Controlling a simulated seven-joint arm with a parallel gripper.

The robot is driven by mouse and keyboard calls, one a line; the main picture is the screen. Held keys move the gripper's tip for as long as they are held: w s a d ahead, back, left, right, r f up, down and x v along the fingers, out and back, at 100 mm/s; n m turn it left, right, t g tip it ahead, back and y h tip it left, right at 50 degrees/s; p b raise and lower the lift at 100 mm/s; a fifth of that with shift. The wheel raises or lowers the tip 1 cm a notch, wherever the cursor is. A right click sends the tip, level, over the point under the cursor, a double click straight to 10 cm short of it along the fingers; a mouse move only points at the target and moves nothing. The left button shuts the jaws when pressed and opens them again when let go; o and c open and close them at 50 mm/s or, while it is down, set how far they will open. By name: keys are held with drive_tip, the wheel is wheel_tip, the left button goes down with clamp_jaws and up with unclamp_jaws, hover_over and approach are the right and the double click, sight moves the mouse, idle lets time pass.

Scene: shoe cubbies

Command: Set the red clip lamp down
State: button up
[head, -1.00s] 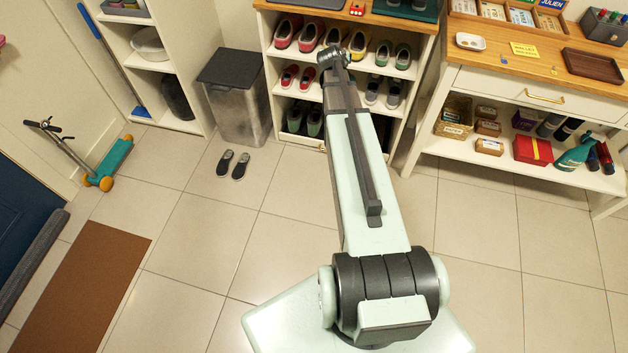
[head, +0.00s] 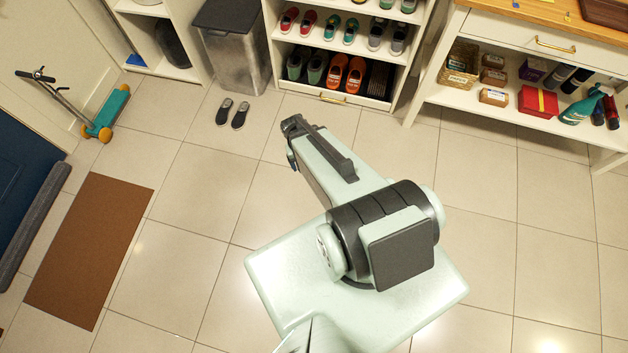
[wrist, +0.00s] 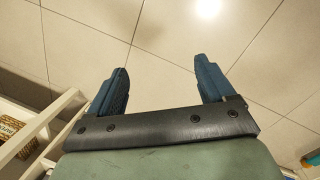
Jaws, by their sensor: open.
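My gripper (wrist: 160,76) is open in the wrist view. Its two dark blue fingers stand well apart with only tiled floor seen between them, and it holds nothing. In the head view my arm is folded back over the floor in front of the shoe cubby (head: 334,97), and the fingers cannot be made out there. I see no red clip lamp in either current view. The top of the shoe cubby is outside the head view.
The cubby holds several pairs of shoes. To its right stands a white table (head: 503,33) with baskets, a red box (head: 537,101) and bottles on its shelf. A bin (head: 236,50), dark slippers (head: 232,113), a scooter (head: 108,115) and a brown mat (head: 90,245) are at left. Much floor is clear.

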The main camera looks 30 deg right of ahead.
drive_tip(key=s+a+f+n+g, duration=0.1)
drive_tip(key=s+a+g, duration=0.1)
drive_tip(key=s, duration=0.7)
drive_tip(key=s+a+f+n+g+y, duration=0.1)
drive_tip(key=s+a+g, duration=0.2)
drive_tip(key=s, duration=0.6)
drive_tip(key=shift+s+a+f, duration=0.15)
drive_tip(key=shift+a+f, duration=0.05)
drive_tip(key=shift+a, duration=0.9)
drive_tip(key=shift+s+a, duration=0.15)
drive_tip(key=shift+s, duration=0.35)
drive_tip(key=c, duration=0.3)
